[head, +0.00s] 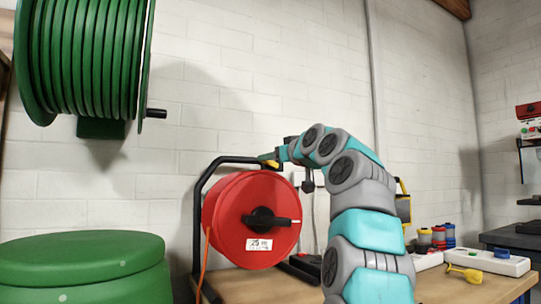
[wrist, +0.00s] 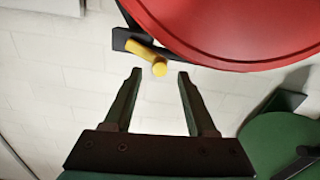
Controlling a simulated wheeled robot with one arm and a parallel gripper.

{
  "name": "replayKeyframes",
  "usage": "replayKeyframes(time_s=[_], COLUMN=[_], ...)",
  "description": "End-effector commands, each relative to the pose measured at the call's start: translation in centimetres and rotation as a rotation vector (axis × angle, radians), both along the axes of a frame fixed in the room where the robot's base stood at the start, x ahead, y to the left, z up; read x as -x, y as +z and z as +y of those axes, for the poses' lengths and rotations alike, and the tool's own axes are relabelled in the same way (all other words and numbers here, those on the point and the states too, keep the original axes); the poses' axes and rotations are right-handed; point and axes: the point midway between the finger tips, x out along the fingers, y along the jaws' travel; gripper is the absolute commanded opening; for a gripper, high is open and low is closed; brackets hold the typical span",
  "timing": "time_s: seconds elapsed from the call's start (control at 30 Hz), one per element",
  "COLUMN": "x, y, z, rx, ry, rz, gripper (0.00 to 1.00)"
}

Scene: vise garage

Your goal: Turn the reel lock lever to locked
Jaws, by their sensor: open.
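The red cable reel (head: 232,205) stands on the bench in a black tube frame (head: 197,205), with a black knob (head: 264,219) on its face. A short yellow lever (head: 268,161) sits at the top of the frame. In the wrist view, the yellow lever (wrist: 146,52) joins a black bracket beside the red drum (wrist: 235,25). My gripper (wrist: 158,75) is open, and the lever's round end lies just beyond the fingertips, roughly centred between them. No contact shows. In the head view my arm reaches over to the lever, and my fingers are hard to make out.
A big green hose reel (head: 85,60) hangs on the wall at upper left. A green drum (head: 85,268) stands at lower left. Right of my arm, the wooden bench (head: 440,290) holds a power strip (head: 485,262), a yellow tool (head: 464,273) and several small spools (head: 439,236).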

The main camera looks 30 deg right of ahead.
Motion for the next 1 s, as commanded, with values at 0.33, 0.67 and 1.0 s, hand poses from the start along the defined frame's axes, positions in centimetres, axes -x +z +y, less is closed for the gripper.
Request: replayKeyframes(time_s=[0.33,0.67,1.0], x=[-1.9,-1.9,-1.9], y=[-0.1,-0.1,-0.1], z=[0.0,0.0,0.0], rx=[-0.001,-0.001,-0.001], ry=[0.001,0.001,0.001], rz=[0.002,0.002,0.002], gripper=[0.57,0.37,0.0])
